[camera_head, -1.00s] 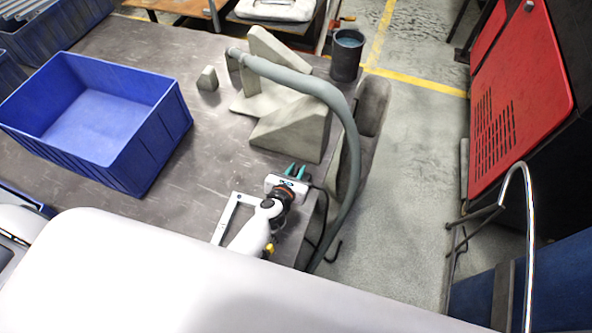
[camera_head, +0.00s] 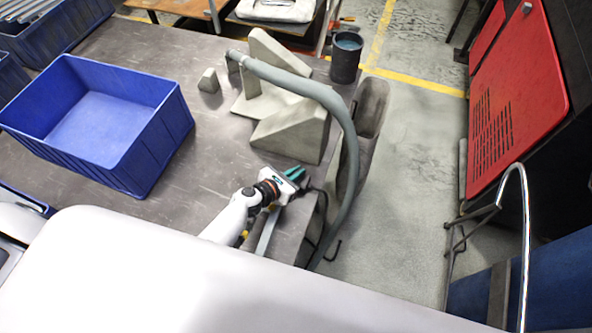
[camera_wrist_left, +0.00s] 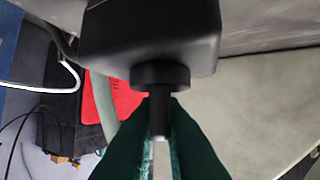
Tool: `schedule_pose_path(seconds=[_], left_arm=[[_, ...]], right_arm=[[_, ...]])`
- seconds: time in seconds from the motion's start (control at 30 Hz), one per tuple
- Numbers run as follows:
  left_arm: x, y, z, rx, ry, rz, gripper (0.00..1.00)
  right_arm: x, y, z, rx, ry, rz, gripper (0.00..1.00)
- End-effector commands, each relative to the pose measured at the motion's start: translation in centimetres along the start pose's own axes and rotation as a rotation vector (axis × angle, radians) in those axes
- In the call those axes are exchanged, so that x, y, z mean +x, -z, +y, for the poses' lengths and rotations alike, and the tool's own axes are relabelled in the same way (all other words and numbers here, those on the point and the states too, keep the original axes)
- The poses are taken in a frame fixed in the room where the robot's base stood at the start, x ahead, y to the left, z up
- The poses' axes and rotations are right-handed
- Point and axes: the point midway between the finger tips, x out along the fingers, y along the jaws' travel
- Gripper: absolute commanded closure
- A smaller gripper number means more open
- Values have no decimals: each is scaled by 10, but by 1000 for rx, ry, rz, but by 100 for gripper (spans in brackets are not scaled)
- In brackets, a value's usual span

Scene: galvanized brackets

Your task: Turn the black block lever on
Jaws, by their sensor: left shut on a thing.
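The black block (camera_wrist_left: 150,38) fills the upper middle of the left wrist view. Its short black lever (camera_wrist_left: 158,115) points down from a round collar. My left gripper (camera_wrist_left: 160,135) has its green fingers on both sides of the lever and is shut on it. In the head view my left gripper (camera_head: 298,174) is at the table's right edge, tilted to the right. The black block cannot be made out there. My right gripper is not in view.
A blue crate (camera_head: 150,160) stands on the grey table (camera_head: 215,150) at left. Grey wedge-shaped blocks (camera_head: 290,130) and a thick grey hose (camera_head: 352,165) are just beyond my left gripper. A dark cup (camera_head: 345,62) stands at the far corner. A red machine (camera_head: 520,75) stands at right.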

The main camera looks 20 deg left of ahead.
Motion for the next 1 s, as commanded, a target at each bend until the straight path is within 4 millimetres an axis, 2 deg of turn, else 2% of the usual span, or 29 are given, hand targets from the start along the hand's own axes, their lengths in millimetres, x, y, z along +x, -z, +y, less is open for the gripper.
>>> schedule_pose_path(seconds=[0.37,1.0], left_arm=[[2,-3,-3,142,-329,0,100],[4,-3,-2,364,-866,2,100]], right_arm=[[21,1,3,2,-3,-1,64],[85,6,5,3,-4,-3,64]])
